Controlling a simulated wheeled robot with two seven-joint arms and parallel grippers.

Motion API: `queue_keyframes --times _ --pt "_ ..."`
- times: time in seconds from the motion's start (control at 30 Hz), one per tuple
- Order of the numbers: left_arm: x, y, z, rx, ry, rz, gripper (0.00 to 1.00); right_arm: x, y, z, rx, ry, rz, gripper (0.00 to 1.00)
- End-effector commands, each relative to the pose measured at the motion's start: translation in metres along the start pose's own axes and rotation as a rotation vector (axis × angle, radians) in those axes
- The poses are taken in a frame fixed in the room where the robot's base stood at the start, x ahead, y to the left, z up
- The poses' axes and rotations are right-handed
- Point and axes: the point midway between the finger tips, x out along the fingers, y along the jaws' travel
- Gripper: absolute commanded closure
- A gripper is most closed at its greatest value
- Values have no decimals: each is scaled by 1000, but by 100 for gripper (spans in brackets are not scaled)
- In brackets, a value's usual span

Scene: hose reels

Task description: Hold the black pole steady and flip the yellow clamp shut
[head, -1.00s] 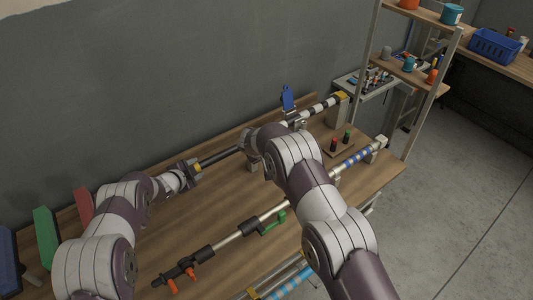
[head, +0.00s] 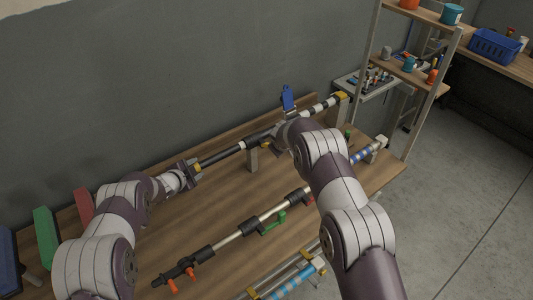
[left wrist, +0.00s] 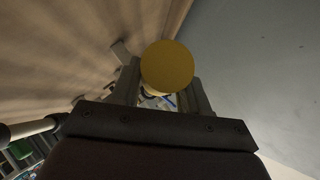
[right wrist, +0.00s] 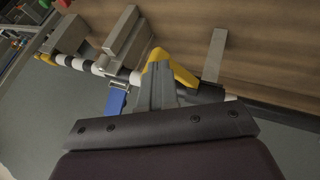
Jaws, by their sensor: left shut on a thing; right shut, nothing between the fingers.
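The black pole (head: 220,155) runs slantwise along the back of the bench in the head view. My left gripper (head: 192,169) is shut on its near-left end. In the left wrist view the pole's round yellow end (left wrist: 167,66) sits between the fingers. The yellow clamp (right wrist: 172,65) is a bent yellow piece beside the pole in the right wrist view. In the head view a bit of yellow (head: 267,143) shows by my right gripper (head: 279,133). That gripper is shut and empty, its fingertips against or just over the clamp; contact and clamp position are unclear.
A grey post (head: 252,160) stands under the pole. A blue upright flap (head: 288,97) and a black-and-white striped section (head: 318,107) lie farther right. A second pole with a green lever (head: 272,224) lies in front. Bare bench (head: 215,205) shows between the poles.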

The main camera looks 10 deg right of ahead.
Motion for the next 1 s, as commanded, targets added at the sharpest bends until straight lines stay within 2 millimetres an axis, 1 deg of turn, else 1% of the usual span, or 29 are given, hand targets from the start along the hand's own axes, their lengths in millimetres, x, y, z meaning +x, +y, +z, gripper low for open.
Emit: queue_keyframes --times 0.33,0.6,0.7,1.0 --pt "0 0 0 0 0 0 100 17 24 -6 3 1 1 100" --pt "0 0 0 0 0 0 100 28 36 -14 -1 1 0 100" --pt "0 0 0 0 0 0 100 30 38 -16 -11 4 -7 100" --pt "0 0 0 0 0 0 100 30 37 -18 -11 3 -6 100"
